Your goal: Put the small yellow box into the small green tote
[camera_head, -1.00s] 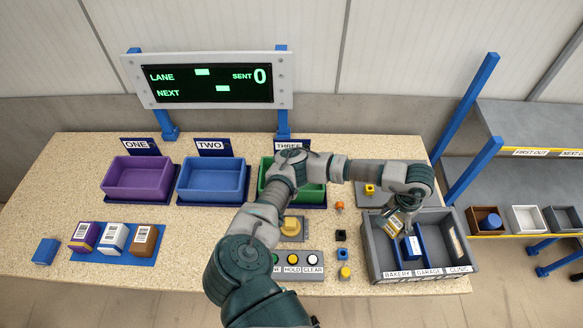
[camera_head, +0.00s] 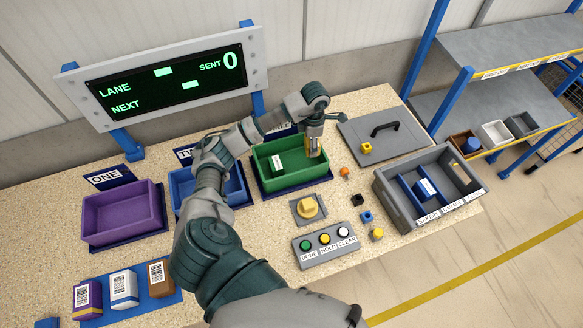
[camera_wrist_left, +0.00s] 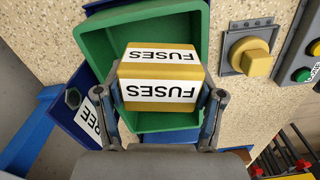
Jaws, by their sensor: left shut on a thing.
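The small yellow box (camera_head: 313,147) has white labels reading FUSES in the left wrist view (camera_wrist_left: 160,90). My left gripper (camera_head: 314,138) is shut on it, with a finger at each side of the box. It is held over the right part of the small green tote (camera_head: 292,182). The green tote (camera_wrist_left: 93,45) lies below and behind the box in the left wrist view. A small green item with a white label (camera_head: 277,163) is inside the tote at the left. My right gripper is not in view.
Purple (camera_head: 120,225) and blue totes stand to the left. A grey lid (camera_head: 385,150) and a grey divided crate (camera_head: 405,208) are on the right. A button panel (camera_head: 325,246), a yellow knob (camera_head: 308,208) and several small pieces are in front.

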